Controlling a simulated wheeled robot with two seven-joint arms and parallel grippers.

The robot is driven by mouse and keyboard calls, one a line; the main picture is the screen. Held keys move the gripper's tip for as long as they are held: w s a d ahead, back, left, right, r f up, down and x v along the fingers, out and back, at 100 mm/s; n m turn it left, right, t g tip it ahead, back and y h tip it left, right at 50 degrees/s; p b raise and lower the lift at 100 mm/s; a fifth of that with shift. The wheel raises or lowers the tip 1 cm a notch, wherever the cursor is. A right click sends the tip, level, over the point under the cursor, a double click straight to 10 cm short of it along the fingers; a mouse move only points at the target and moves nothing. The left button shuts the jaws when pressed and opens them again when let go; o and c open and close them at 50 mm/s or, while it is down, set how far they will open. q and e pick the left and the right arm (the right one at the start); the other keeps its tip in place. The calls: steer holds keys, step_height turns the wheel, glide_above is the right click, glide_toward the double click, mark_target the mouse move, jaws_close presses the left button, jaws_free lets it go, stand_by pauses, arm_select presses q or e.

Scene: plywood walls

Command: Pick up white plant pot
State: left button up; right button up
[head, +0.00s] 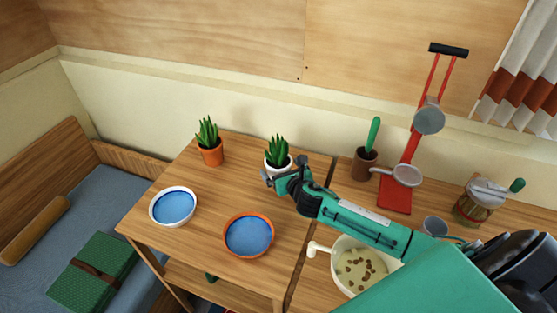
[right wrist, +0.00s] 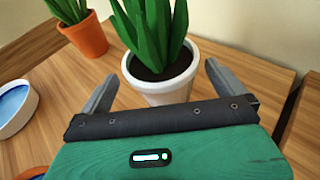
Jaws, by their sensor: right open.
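The white plant pot (head: 277,169) holds a green spiky plant and stands upright on the wooden table, near its back edge. My right gripper (head: 283,172) is right in front of it and hides part of the pot in the head view. In the right wrist view the white pot (right wrist: 163,84) sits ahead of my right gripper (right wrist: 158,82), between its two spread fingers. The fingers are open, with a visible gap on each side of the pot. My left gripper is not in view.
An orange pot (head: 211,152) with a similar plant stands to the left. A white-rimmed blue dish (head: 173,207) and an orange-rimmed one (head: 248,235) lie in front. To the right are a brown pot (head: 364,163), a red press (head: 396,193), a jar (head: 475,208) and a white bowl (head: 345,247).

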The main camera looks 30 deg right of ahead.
mark_target(278, 163)
steer(key=shift+p+x, duration=0.35)
steer(key=shift+x, duration=1.35)
steer(key=shift+d+r, duration=0.1)
steer(key=shift+r, duration=0.05)
steer(key=shift+c, duration=0.2)
steer(key=c, duration=1.3)
steer(key=shift+o, duration=0.2)
steer(key=shift+w+r, duration=0.1)
